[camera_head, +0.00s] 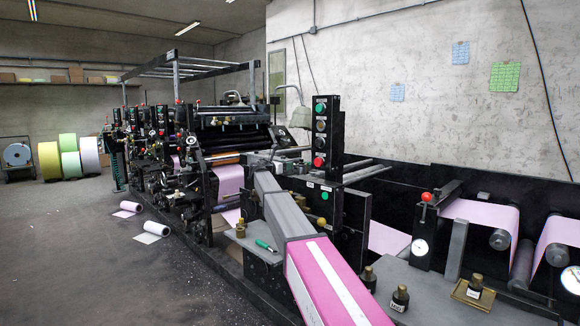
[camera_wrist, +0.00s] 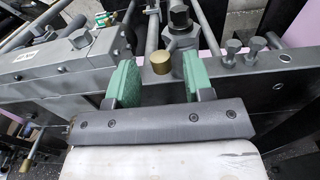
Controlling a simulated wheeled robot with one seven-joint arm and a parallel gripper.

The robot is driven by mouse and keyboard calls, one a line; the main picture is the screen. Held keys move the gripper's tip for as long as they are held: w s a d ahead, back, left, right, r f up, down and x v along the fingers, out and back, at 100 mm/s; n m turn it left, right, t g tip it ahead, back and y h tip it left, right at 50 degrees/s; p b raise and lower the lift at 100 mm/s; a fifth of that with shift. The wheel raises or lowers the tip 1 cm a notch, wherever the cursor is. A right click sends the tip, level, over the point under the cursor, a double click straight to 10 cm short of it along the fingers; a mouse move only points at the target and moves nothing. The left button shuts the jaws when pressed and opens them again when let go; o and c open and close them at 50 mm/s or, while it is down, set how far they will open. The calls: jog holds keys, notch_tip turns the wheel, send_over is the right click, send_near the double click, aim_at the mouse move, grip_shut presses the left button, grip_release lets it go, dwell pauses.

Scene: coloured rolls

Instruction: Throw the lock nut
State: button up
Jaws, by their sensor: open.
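In the wrist view my gripper (camera_wrist: 159,64) is open, with its two green fingers apart. A round brass-coloured knob (camera_wrist: 160,62) shows between the fingertips, and neither finger clearly touches it. Just beyond it, a dark grey hex nut and bolt (camera_wrist: 180,22) stand up from the grey machine bar. Two smaller hex-headed bolts (camera_wrist: 232,47) stand to the right of the right finger. I cannot tell for sure which of these is the lock nut. In the head view my pink and grey arm reaches forward to the machine, and my fingers cannot be made out.
A black control post (camera_head: 328,140) with buttons stands beside my arm. A green marker (camera_head: 266,246) lies on the grey ledge. Several brass-topped weights, including one (camera_head: 400,298), stand at the front right.

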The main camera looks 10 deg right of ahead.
aim_at(297, 165)
jog(key=shift+x, duration=1.5)
grip_shut()
jog(key=shift+s+d+r+n+t+y, duration=0.15)
jog(key=shift+s+n+t+y, duration=0.2)
jog(key=shift+n+t+y, duration=0.45)
jog(key=shift+s+d+f+n+t+y, duration=0.15)
jog(key=shift+s+n+t+y, duration=0.15)
jog(key=shift+n+t+y, duration=0.55)
jog(key=shift+s+d+r+n+t+y, duration=0.15)
jog(key=shift+s+n+t+y, duration=0.2)
jog(key=shift+n+t+y, duration=0.45)
jog(key=shift+m, duration=0.25)
